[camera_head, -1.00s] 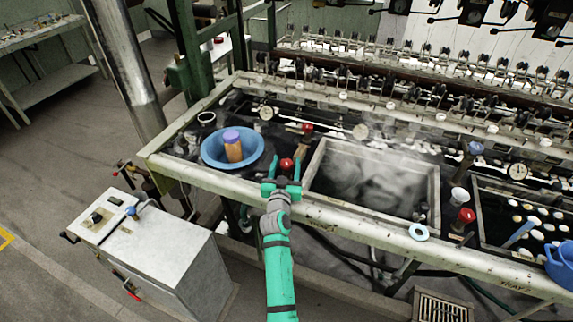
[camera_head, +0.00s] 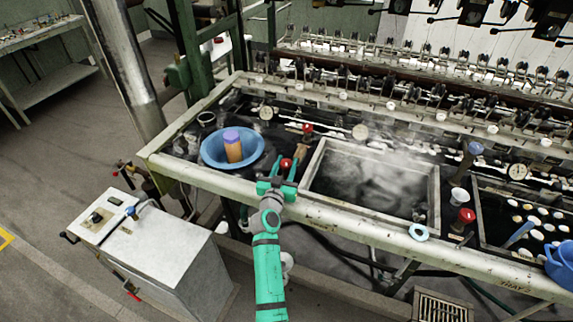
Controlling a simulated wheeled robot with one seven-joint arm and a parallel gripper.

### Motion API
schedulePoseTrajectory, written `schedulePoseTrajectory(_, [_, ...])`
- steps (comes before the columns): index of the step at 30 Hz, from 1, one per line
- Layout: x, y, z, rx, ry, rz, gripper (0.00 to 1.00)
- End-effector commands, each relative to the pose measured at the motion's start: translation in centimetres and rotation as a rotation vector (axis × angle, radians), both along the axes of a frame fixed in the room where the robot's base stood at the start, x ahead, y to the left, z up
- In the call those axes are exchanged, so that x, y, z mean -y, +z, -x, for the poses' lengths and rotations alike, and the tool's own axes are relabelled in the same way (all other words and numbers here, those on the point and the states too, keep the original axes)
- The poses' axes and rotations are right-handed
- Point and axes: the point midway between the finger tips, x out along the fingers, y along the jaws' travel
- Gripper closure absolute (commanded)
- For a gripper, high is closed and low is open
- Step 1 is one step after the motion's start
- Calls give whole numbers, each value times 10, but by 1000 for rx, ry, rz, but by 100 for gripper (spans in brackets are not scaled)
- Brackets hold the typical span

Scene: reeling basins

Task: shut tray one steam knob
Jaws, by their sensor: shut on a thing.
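A red steam knob (camera_head: 286,163) stands at the front of the bench, between the blue bowl and the steaming basin. My gripper (camera_head: 285,170) reaches it from the front, its green fingers on both sides, shut on the knob. The fingers partly hide the knob's lower part. The steaming basin (camera_head: 318,153) is just to the right. Another red knob (camera_head: 307,129) stands farther back, and a third red knob (camera_head: 466,215) stands to the right, beyond the basin.
A blue bowl (camera_head: 212,158) holding an orange container with a purple lid (camera_head: 232,137) sits left of my gripper. A pale blue ring (camera_head: 419,232) lies on the front rail (camera_head: 345,221). A grey cabinet (camera_head: 155,245) stands at lower left.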

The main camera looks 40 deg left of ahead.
Motion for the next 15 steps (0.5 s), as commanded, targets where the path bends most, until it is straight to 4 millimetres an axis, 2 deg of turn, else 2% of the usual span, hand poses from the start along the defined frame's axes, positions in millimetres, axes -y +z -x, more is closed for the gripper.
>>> schedulePoseTrajectory(15, [-1, 1, 0, 1, -251, 1, 88])
